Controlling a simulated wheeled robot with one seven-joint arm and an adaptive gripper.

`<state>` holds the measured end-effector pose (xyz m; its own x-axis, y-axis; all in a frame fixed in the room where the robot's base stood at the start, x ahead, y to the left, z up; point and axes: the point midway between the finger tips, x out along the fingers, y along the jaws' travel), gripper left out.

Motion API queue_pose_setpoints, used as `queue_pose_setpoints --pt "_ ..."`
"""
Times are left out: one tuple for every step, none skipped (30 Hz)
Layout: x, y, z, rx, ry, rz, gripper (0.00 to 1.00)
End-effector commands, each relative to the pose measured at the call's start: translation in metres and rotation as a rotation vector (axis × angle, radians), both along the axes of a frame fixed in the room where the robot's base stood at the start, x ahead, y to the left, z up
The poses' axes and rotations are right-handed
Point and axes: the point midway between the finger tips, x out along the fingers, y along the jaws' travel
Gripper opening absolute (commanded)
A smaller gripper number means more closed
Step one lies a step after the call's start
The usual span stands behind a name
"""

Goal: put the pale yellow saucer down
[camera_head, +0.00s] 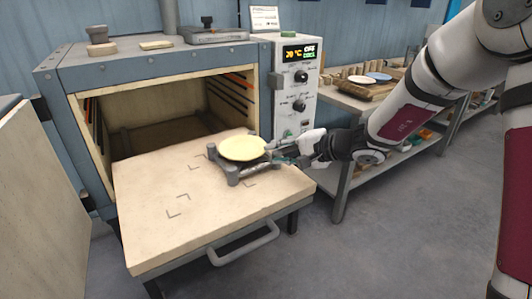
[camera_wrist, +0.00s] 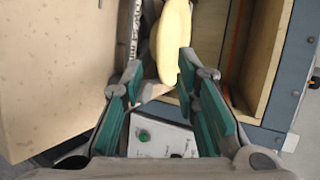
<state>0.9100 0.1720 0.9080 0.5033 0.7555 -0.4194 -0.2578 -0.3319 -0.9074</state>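The pale yellow saucer (camera_head: 242,149) lies roughly flat on a small dark grey stand (camera_head: 232,178) on the lowered cream door of the dryer. My gripper (camera_head: 272,152) is just right of the saucer, at its rim. In the wrist view the saucer (camera_wrist: 172,40) shows edge-on beyond the fingertips, close to the right-hand one. The green-padded fingers of my gripper (camera_wrist: 160,72) are apart, with a gap between them. I cannot tell whether a finger touches the rim.
The dryer's open chamber (camera_head: 165,120) lies behind the door (camera_head: 150,230), which has corner marks and a front handle (camera_head: 245,245). The control panel (camera_head: 298,85) stands close behind my gripper. A side table (camera_head: 350,100) at the right holds other dishes. The door's front left is clear.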

Motion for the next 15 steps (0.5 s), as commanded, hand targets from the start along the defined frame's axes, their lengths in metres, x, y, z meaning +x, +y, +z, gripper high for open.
queue_pose_setpoints --pt "-0.005 -0.009 0.006 0.000 -0.002 -0.003 0.28" --pt "-0.008 -0.014 0.009 0.000 -0.002 -0.002 0.28" --pt "-0.012 -0.019 0.012 -0.001 -0.001 -0.001 0.28" --pt "-0.015 -0.023 0.013 0.000 -0.001 -0.002 0.28" --pt "-0.017 -0.026 0.015 0.001 0.000 -0.002 0.28" --pt "-0.020 -0.031 0.018 0.000 -0.001 -0.002 0.28" --pt "-0.022 -0.034 0.019 0.000 -0.001 -0.002 0.28" --pt "-0.023 -0.036 0.020 0.000 -0.001 -0.002 0.28" --pt "-0.025 -0.038 0.022 0.001 -0.001 -0.001 0.28" --pt "-0.027 -0.040 0.023 0.001 -0.001 0.000 0.28" --pt "-0.028 -0.041 0.023 0.001 0.000 0.001 0.28" --pt "-0.029 -0.043 0.024 0.001 0.000 0.001 0.28" --pt "-0.029 -0.043 0.024 0.001 0.000 0.001 0.28" --pt "-0.030 -0.044 0.025 0.001 0.000 0.001 0.28" --pt "-0.030 -0.044 0.025 0.001 0.000 0.001 0.28"
